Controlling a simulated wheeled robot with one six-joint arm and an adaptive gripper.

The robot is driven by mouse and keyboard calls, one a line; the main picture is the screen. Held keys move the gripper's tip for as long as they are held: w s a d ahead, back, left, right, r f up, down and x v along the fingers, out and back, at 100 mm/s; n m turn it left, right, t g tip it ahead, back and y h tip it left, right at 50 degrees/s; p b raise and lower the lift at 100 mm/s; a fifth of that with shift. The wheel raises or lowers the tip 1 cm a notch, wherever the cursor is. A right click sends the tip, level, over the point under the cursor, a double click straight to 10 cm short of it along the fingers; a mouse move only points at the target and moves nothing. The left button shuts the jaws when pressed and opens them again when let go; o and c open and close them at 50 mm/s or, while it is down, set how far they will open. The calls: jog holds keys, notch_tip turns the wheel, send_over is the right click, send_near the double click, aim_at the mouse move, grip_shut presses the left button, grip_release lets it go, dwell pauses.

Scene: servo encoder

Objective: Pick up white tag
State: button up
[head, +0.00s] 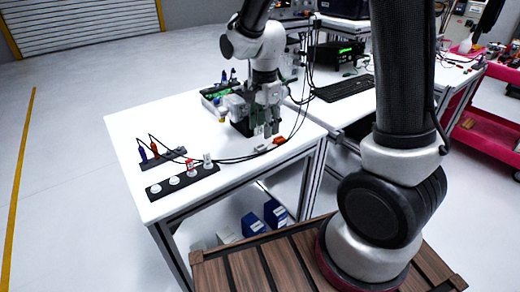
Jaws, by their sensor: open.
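A small white tag-like piece (207,160) stands upright at the right end of a black strip (180,184) near the front edge of the white table. A red-and-white piece (190,166) stands just left of it on the same strip. My gripper (265,131) is open and points down over the right part of the table, to the right of and behind the strip. I see nothing between its fingers. A small red piece (279,140) and a small pale piece (260,148) lie near the fingertips; the pale one is too small to tell what it is.
A second black strip (162,158) holds a blue and a red plug with black cables running across the table. A keyboard (342,87) lies on the adjoining desk. The table's left side is clear.

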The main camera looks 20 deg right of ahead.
aim_at(263, 145)
notch_tip(263, 145, down, 6)
jog(key=shift+s+a+f, duration=0.1)
jog(key=shift+s+a, duration=0.05)
jog(key=c, duration=0.8)
